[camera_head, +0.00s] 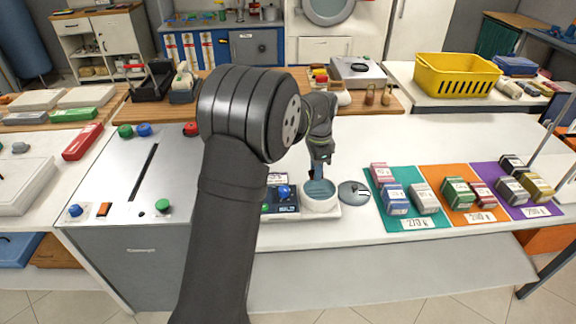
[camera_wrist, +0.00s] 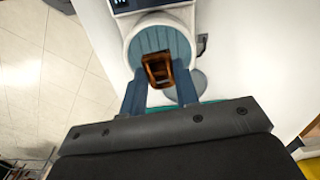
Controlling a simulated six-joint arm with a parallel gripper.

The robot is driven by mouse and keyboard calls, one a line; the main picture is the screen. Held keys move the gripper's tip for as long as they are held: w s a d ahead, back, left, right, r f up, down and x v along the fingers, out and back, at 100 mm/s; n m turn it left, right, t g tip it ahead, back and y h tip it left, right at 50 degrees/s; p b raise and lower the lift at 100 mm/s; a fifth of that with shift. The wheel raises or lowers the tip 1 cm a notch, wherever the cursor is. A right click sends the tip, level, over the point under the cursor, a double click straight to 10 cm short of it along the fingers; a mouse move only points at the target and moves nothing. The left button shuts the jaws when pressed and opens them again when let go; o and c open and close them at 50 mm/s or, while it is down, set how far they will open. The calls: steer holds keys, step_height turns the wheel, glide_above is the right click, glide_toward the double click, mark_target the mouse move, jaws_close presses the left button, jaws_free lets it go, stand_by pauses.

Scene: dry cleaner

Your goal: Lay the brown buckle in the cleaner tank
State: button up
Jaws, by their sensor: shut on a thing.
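The brown buckle (camera_wrist: 157,70) shows in the wrist view between the fingertips of my gripper (camera_wrist: 160,84). My gripper is shut on it and holds it over the cleaner tank (camera_wrist: 143,28), a round white vessel with a blue-grey inside. In the head view the tank (camera_head: 320,203) stands on the white counter, with my gripper (camera_head: 319,172) pointing down just above its opening. The buckle cannot be made out in the head view. How far it is above the tank's bottom is hard to tell.
A round grey lid (camera_head: 353,192) lies right of the tank. A control panel with a blue knob (camera_head: 284,192) is on its left. Small boxes stand on teal, orange and purple mats (camera_head: 449,178) further right. A yellow basket (camera_head: 456,78) is at the back right.

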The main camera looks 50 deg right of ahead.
mark_target(319, 197)
steer(key=shift+s+d+f, duration=0.25)
steer(key=shift+s+d, duration=0.2)
steer(key=shift+s, duration=0.2)
steer(key=shift+f, duration=3.8)
steer(key=o, duration=1)
steer(key=shift+o, duration=0.2)
steer(key=shift+r, duration=4.05)
steer(key=shift+f, duration=0.1)
